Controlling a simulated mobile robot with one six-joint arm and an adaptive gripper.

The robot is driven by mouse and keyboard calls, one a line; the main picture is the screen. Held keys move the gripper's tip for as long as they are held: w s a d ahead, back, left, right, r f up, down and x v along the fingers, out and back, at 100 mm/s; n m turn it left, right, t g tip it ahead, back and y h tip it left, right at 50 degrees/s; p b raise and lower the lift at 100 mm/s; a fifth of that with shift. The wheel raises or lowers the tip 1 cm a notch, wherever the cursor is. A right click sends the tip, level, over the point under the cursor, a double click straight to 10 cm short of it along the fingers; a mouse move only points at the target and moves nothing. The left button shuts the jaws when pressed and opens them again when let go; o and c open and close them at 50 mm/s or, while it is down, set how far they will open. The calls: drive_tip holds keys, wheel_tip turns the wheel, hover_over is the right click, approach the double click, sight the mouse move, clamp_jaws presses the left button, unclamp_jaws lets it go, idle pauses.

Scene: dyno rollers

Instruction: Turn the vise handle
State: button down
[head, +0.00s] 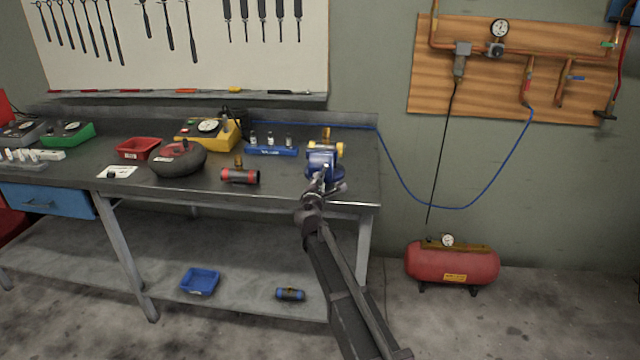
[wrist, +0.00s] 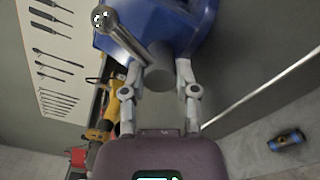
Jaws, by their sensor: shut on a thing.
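A blue vise (head: 322,162) is mounted at the front right corner of the workbench. Its blue body also fills the top of the wrist view (wrist: 190,25). The metal vise handle (wrist: 128,42) is a bar with a round knob at its upper left end, and it slants down to a grey cylindrical screw end (wrist: 159,75). My gripper (wrist: 158,84) is shut with its two fingers on either side of this screw end, where the handle meets it. In the head view my gripper (head: 318,192) reaches up to the front of the vise and partly hides the handle.
A black and red cylinder (head: 240,176) and a dark round object (head: 178,160) lie on the bench left of the vise. A blue rack (head: 272,151) stands behind. A red compressor tank (head: 452,264) is on the floor at right. A blue hose (head: 460,207) hangs along the wall.

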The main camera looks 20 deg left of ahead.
drive_tip(key=m, duration=0.6)
drive_tip(key=shift+m, duration=0.3)
drive_tip(key=m, duration=0.5)
drive_tip(key=shift+m, duration=0.3)
drive_tip(key=shift+c, duration=1.9)
unclamp_jaws()
drive_tip(key=shift+s, duration=0.1)
